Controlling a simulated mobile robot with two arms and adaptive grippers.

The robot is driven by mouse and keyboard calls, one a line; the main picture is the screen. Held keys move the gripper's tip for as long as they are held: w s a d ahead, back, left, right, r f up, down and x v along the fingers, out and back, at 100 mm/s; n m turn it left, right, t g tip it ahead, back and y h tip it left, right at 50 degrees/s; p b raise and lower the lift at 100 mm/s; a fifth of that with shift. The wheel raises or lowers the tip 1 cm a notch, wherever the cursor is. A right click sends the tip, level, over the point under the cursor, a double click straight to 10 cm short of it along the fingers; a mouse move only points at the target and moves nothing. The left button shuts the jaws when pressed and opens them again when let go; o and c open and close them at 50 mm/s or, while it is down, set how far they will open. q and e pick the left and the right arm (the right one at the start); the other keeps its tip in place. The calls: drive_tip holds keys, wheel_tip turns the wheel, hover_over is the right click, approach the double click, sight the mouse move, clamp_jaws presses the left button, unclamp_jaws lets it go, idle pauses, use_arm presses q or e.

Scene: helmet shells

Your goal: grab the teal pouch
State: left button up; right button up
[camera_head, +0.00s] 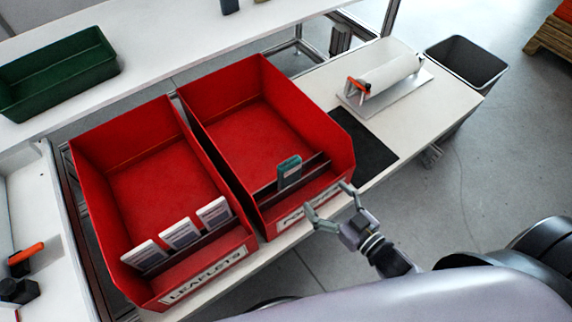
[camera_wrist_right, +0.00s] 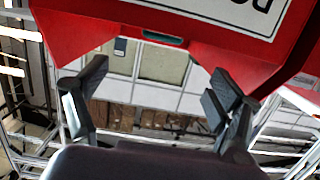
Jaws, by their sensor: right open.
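The teal pouch (camera_head: 289,171) stands upright in the right-hand red bin (camera_head: 331,133), against a dark divider near the bin's front. Its teal edge also shows in the right wrist view (camera_wrist_right: 163,38), beyond the bin's front wall. My right gripper (camera_head: 328,197) is open and empty at the front of this bin, by its partly covered label, apart from the pouch. In the right wrist view its spread fingers (camera_wrist_right: 158,78) lie below the bin's front edge in the picture. My left gripper is not in view.
A left red bin (camera_head: 101,187) labelled LEAFLETS holds 3 white packets (camera_head: 180,234). The divider and front wall stand close around the pouch. A roll on a stand (camera_head: 386,76) and a dark mat (camera_head: 365,140) lie to the right. A green bin (camera_head: 60,72) stands behind.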

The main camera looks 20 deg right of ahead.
approach(293, 166)
drive_tip(key=w, duration=0.2)
drive_tip(key=x, duration=0.4)
drive_tip(key=shift+s+a+f, duration=0.1)
drive_tip(key=shift+a+f, duration=0.05)
drive_tip(key=shift+w+a, duration=0.2)
drive_tip(key=shift+w, duration=0.15)
drive_tip(key=x, duration=0.5)
drive_tip(key=shift+s+a+f+p, duration=0.1)
drive_tip(key=shift+a+f+p, duration=0.05)
drive_tip(key=shift+p, duration=0.15)
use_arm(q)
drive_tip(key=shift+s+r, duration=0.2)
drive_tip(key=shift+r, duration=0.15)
use_arm(e)
drive_tip(key=shift+c, duration=0.3)
drive_tip(key=shift+c, duration=0.6)
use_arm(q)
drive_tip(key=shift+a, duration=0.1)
use_arm(e)
drive_tip(key=c, duration=1.4)
drive_tip(key=shift+c, duration=0.2)
